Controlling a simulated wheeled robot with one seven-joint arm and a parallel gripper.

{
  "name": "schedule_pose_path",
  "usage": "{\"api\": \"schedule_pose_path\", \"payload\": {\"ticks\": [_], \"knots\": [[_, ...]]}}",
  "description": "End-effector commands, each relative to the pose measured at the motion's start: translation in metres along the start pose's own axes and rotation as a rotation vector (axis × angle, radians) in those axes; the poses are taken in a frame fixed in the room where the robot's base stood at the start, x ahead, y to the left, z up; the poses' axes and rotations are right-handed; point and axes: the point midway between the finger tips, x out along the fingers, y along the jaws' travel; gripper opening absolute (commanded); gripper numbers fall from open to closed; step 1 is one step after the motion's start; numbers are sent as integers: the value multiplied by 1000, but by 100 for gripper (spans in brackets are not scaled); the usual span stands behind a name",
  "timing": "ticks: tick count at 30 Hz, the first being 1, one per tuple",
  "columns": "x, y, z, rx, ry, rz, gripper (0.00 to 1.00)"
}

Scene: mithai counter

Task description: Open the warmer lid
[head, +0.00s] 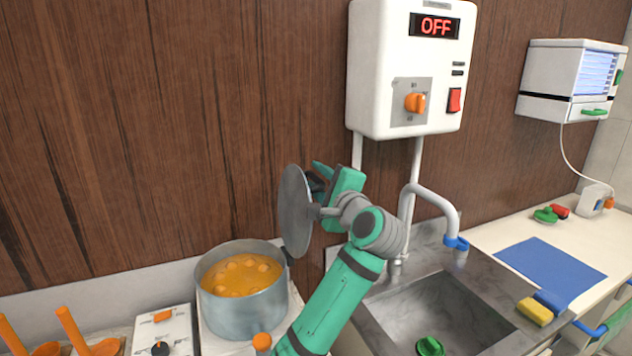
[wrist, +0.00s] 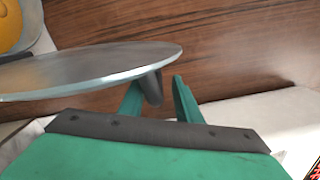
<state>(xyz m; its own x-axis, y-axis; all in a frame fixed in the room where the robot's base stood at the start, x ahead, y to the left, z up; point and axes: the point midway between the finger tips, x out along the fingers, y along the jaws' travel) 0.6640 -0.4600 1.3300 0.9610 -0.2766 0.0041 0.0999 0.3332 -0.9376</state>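The grey round lid (head: 295,211) stands steeply tilted, nearly on edge, at the right side of the steel pot (head: 243,311). The pot is uncovered and shows orange food inside. My gripper (head: 326,197) is at the right face of the lid, partly hidden by it and by my arm. In the wrist view the lid (wrist: 85,68) crosses the upper left, with its dark handle (wrist: 152,88) between the fingers of my gripper (wrist: 157,82). The fingers are apart, with a gap between the handle and the right finger.
A wall box (head: 384,60) above reads OFF and has an orange knob. A sink (head: 440,315) with a curved faucet (head: 437,198) lies to the right. Orange-handled ladles (head: 75,332) stand at the lower left. A blue mat (head: 550,268) lies on the right counter.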

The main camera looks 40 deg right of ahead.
Motion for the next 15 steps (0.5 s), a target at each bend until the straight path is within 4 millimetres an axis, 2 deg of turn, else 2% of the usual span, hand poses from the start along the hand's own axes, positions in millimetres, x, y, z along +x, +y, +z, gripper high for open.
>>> {"api": "schedule_pose_path", "payload": {"ticks": [15], "knots": [[-4,4,-1,0,2,7,32]]}}
